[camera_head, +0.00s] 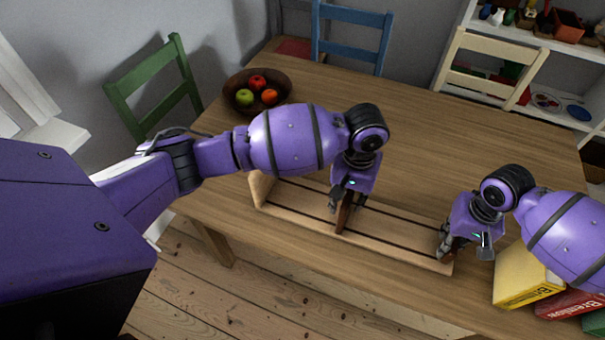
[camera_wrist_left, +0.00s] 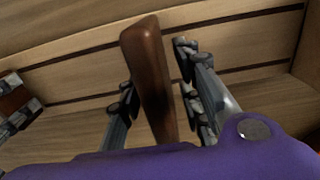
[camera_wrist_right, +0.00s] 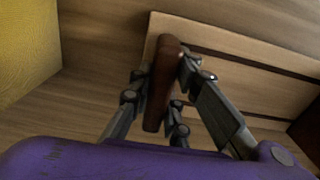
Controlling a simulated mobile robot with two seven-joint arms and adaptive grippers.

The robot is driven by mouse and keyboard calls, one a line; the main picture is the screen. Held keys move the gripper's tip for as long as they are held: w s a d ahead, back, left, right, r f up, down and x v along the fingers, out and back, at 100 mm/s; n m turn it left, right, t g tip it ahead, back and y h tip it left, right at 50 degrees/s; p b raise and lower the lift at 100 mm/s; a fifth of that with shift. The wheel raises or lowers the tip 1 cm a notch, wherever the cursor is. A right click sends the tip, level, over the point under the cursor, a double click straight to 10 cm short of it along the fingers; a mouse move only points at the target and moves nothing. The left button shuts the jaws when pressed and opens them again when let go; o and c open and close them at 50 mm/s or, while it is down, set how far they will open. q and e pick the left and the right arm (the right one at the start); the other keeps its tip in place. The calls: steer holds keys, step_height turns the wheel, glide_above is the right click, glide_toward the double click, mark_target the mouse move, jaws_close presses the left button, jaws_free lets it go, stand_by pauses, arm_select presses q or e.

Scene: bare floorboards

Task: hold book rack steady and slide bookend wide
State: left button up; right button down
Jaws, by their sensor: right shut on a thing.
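The wooden book rack (camera_head: 300,209) lies along the table's front edge, with two dark slots along its length and a light upright end panel (camera_head: 262,189) at its left. A dark brown upright bookend (camera_head: 345,212) stands near its middle. My left gripper (camera_head: 341,203) is around this bookend; in the left wrist view (camera_wrist_left: 148,75) a gap shows between the bookend and the right-hand finger. My right gripper (camera_head: 446,243) is shut on a second dark brown upright panel (camera_wrist_right: 162,80) at the rack's right end; the fingers partly hide it.
Yellow (camera_head: 524,276) and red (camera_head: 570,303) books lie at the table's right front, close to my right gripper. A fruit bowl (camera_head: 235,92) stands at the back left. Green, blue and cream chairs surround the table. The table middle behind the rack is clear.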

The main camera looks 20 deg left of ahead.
arm_select(q)
steer(key=shift+w+r, duration=0.15)
steer(key=shift+r, duration=0.15)
steer(key=shift+r, duration=0.3)
step_height(320, 180, up, 11)
steer(key=shift+r, duration=0.1)
arm_select(e)
steer(key=shift+f, duration=0.1)
steer(key=c, duration=1.6)
jaws_free()
steer(key=shift+o, duration=0.2)
